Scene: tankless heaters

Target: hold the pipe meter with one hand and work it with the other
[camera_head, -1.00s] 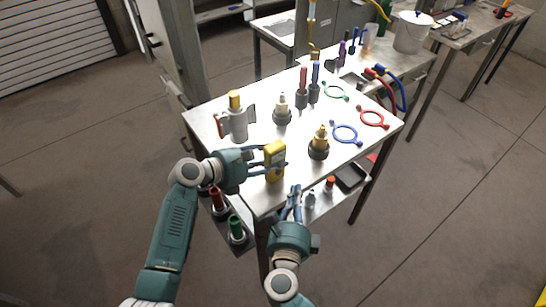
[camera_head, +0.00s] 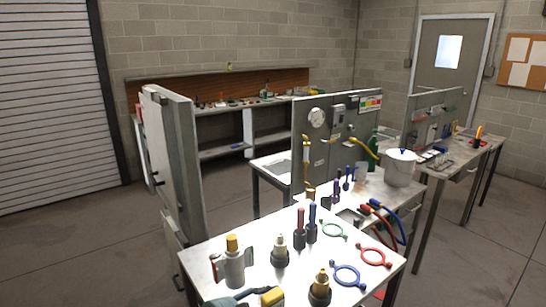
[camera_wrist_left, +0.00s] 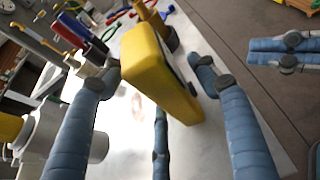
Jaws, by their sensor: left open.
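The pipe meter, a yellow block-shaped device (camera_head: 272,297), stands near the front of the metal table, cut off by the bottom of the head view. In the left wrist view the yellow meter (camera_wrist_left: 160,75) sits between my left gripper's fingers. My left gripper (camera_wrist_left: 155,85) is open around it, with a gap visible at the right finger; the left fingertip is close to the meter's side. Part of this gripper shows at the bottom of the head view. Blue fingers of my right gripper (camera_wrist_left: 285,52) show at the wrist view's right edge; their opening is unclear.
A grey cylinder with a yellow cap (camera_head: 234,268) stands left of the meter, and a black-based fitting (camera_head: 320,288) right of it.

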